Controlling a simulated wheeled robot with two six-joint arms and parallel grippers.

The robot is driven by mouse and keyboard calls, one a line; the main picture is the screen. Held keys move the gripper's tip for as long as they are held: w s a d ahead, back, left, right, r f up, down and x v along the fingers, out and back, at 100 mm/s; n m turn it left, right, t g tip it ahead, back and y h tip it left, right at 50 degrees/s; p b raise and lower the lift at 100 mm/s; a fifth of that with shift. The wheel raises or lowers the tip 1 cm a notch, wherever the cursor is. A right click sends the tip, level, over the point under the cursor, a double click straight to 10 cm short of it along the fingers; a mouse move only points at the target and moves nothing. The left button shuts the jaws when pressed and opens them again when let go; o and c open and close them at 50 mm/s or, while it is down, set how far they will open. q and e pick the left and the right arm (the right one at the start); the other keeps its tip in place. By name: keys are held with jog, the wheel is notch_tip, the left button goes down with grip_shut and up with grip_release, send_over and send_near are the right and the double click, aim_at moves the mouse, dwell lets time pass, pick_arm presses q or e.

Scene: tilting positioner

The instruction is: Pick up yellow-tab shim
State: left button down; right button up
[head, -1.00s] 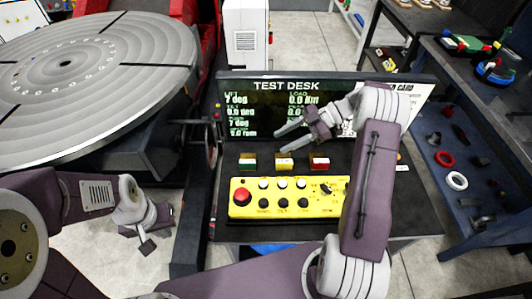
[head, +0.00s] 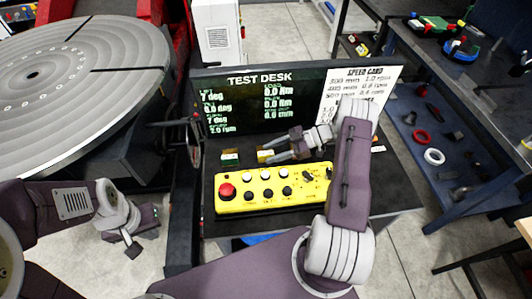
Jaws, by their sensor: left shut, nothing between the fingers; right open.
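The yellow-tab shim (head: 263,157) lies on the dark desk behind the yellow control box, partly covered by my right gripper. The red-tab shim is hidden behind the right gripper. My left gripper (head: 132,249) is shut and empty, low over the floor at the left, away from the desk.
The yellow control box (head: 272,191) with a red button stands in front of the shims. The test desk screen (head: 250,100) and white speed card (head: 357,92) rise behind them. A large round turntable (head: 60,100) fills the left; a blue parts shelf (head: 445,180) stands right.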

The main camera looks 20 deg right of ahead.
aim_at(269, 153)
jog(key=shift+x, duration=0.85)
jog(key=shift+d, duration=0.1)
jog(key=c, duration=0.6)
grip_shut()
notch_tip(269, 153, up, 10)
jog(key=shift+b, duration=0.6)
